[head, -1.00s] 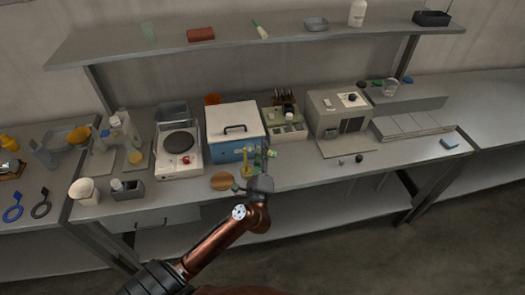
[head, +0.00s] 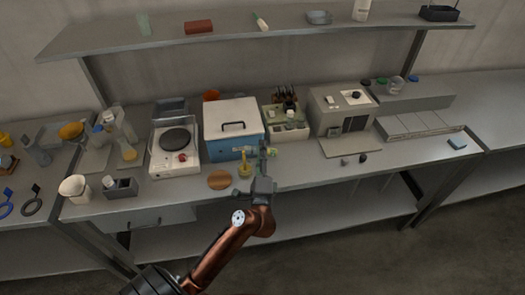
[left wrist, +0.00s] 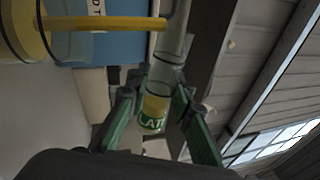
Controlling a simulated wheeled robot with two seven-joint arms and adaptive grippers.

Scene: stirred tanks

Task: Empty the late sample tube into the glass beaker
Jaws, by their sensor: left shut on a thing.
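My left gripper (head: 262,152) is shut on the late sample tube (left wrist: 155,105), a clear tube with a green label reading "LAT" and yellow content near its closed end. The tube lies roughly level, its far end above the glass beaker (head: 245,171). The beaker holds yellow content and also shows in the left wrist view (left wrist: 18,35), cut off by the edge. A yellow column, apparently a liquid stream, runs between the tube's far end and the beaker. My right gripper is out of view.
Behind the beaker is a blue box with a white lid (head: 231,119). A brown disc (head: 219,180) lies left of it, and a hotplate (head: 175,147) stands farther left. A grey instrument (head: 341,111) is at the right. The front right bench is mostly clear.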

